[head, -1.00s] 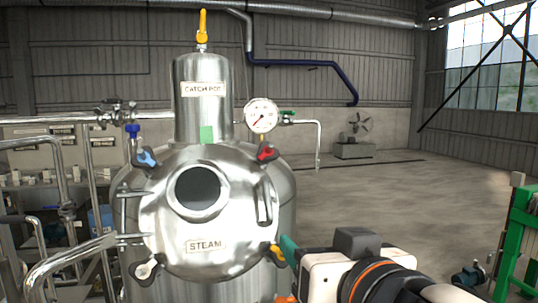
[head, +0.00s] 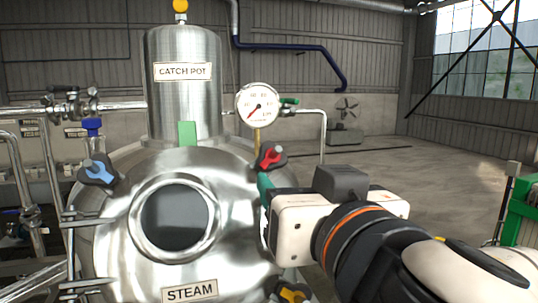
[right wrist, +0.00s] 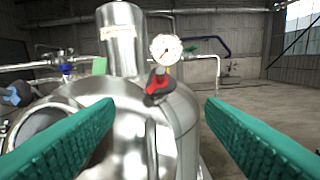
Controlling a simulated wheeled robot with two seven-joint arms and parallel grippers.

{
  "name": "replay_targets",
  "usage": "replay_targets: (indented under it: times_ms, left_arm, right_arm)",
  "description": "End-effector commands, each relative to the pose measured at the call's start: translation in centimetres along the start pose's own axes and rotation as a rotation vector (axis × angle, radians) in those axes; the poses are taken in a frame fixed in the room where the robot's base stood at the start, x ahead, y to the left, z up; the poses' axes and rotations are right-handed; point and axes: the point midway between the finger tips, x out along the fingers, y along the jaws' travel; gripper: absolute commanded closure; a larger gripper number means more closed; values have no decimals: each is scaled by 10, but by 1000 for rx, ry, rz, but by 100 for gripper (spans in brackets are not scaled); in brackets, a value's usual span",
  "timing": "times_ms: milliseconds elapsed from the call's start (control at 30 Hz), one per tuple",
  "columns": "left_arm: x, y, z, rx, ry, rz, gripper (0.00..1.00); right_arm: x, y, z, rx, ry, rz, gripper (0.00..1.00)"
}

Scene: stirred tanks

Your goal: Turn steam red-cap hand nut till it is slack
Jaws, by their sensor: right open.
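The red-cap hand nut (head: 270,156) sits at the upper right rim of the round steel hatch labelled STEAM (head: 189,291). It also shows in the right wrist view (right wrist: 158,86), ahead of and between the two jaws. My right gripper (head: 264,188) is just below the red-cap nut in the head view. Its green jaws (right wrist: 160,120) are spread wide with nothing between them, and the nut lies beyond their tips. My left gripper is not in view.
A blue-cap nut (head: 98,169) is at the hatch's upper left, and a yellow-cap nut (head: 294,293) at its lower right. The round window (head: 175,222) is in the hatch. A pressure gauge (head: 257,105) stands just above the red nut. Open floor lies to the right.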

Motion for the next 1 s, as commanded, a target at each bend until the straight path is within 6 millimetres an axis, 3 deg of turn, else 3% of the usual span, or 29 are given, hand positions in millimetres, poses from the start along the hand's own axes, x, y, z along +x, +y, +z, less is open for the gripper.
replay_targets:
  times_ms: [267,500,733,1000]
  left_arm:
    - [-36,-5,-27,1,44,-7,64]
    - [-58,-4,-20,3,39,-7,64]
    - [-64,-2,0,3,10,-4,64]
    - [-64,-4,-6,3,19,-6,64]
  right_arm:
    - [53,-2,6,0,4,-7,36]
    - [94,-1,4,0,3,-4,36]
    - [110,-1,1,0,1,-2,36]
    - [111,-1,0,0,1,-1,36]
